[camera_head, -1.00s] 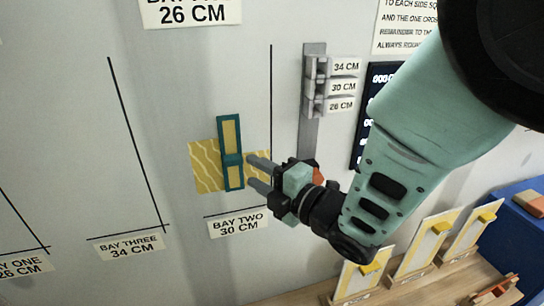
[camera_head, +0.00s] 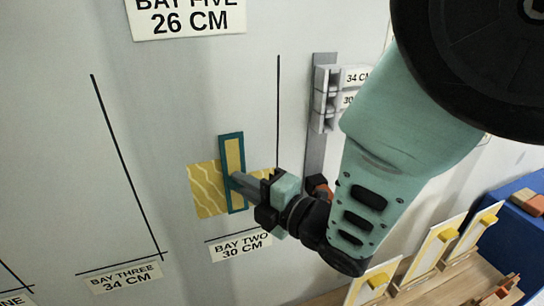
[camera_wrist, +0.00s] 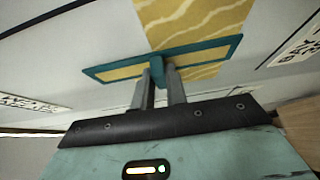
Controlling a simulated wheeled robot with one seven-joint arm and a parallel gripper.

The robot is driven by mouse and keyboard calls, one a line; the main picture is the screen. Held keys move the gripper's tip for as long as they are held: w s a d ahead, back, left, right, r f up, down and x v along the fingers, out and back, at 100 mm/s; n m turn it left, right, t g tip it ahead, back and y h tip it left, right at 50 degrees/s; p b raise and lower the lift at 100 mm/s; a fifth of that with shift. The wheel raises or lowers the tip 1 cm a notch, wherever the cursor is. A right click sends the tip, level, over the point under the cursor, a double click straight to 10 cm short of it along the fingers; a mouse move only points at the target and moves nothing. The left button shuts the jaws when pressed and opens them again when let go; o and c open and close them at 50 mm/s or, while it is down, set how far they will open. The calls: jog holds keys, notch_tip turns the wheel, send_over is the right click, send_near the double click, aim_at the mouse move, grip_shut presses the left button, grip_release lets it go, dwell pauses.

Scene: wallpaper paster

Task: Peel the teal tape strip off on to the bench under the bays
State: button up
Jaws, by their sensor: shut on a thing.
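The teal tape strip (camera_head: 232,150) is a narrow upright teal-edged piece with yellow showing inside its outline. It lies across a yellow wavy-patterned patch (camera_head: 204,190) on the wall above the BAY TWO label. In the wrist view the strip (camera_wrist: 110,72) runs across the patch (camera_wrist: 190,20), with a small teal tab (camera_wrist: 157,70) at its middle. My gripper (camera_head: 233,180) reaches the strip from the right. In the wrist view my gripper's fingers (camera_wrist: 158,78) are shut on the tab. The wooden bench (camera_head: 410,296) shows at the lower right, below the wall.
Upright boards with yellow blocks (camera_head: 436,248) stand on the bench at right, near a blue box (camera_head: 525,190). A grey rail with labelled holders (camera_head: 326,100) hangs right of the strip. The wall left of the patch carries only lines and bay labels (camera_head: 125,277).

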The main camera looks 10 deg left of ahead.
aim_at(232, 187)
jog(key=shift+s+d, duration=0.1)
jog(key=shift+s, duration=0.05)
grip_shut()
jog(key=shift+s+d, duration=0.4)
jog(key=shift+s, duration=0.25)
jog(key=shift+s+d+b, duration=0.4)
jog(key=shift+s+b, duration=0.1)
jog(key=shift+s, duration=0.2)
jog(key=shift+s+d, duration=0.4)
jog(key=shift+s, duration=0.2)
jog(key=shift+s+d+b, duration=0.1)
jog(key=shift+s+b, duration=0.05)
jog(key=shift+b, duration=0.15)
